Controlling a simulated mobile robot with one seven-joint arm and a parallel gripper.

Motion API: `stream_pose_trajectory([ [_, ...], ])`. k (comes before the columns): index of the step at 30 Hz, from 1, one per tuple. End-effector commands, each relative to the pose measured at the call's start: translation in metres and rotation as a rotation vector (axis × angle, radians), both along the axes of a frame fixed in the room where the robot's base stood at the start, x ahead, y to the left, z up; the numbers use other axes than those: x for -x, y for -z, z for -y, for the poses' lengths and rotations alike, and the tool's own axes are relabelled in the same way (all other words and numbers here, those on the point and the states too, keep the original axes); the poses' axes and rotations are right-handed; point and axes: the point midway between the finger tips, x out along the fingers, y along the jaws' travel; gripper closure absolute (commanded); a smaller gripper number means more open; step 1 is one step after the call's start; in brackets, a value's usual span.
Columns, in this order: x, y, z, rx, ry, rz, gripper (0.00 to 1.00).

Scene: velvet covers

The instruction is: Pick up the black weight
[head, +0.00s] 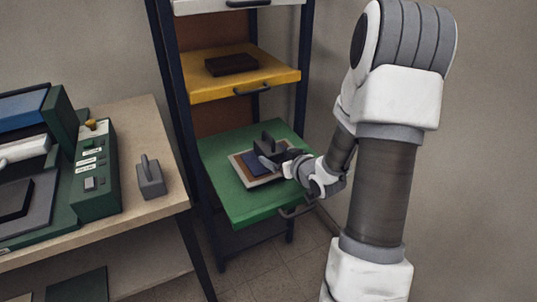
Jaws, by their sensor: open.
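A dark block with an upright part on top (284,153), which looks like the black weight, is on the green shelf (240,207). It stands at the back right of a pale-rimmed tray or board (243,176) with brown and blue flat pieces. My gripper (277,166) reaches in from the right, low over the shelf, right in front of the dark block, and hides its lower part. The jaws are open. I cannot tell whether they touch the block or are around it.
A yellow shelf (205,90) with a dark brown block (231,64) hangs above the green one. Dark rack posts (181,120) flank the shelves. At left, a table (135,125) holds a grey weight with a handle (151,182) and a green control box (96,200).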

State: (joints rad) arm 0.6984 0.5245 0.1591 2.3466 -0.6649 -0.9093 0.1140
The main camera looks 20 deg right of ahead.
Motion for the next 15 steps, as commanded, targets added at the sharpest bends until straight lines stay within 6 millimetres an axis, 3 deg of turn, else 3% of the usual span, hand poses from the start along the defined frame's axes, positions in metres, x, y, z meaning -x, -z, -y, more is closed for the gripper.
stream_pose_trajectory([
  [8,-0.022,0.01,-0.001,0.0,0.0,0.0,0.0],
  [15,-0.055,0.023,-0.002,0.0,-0.001,0.0,0.0],
])
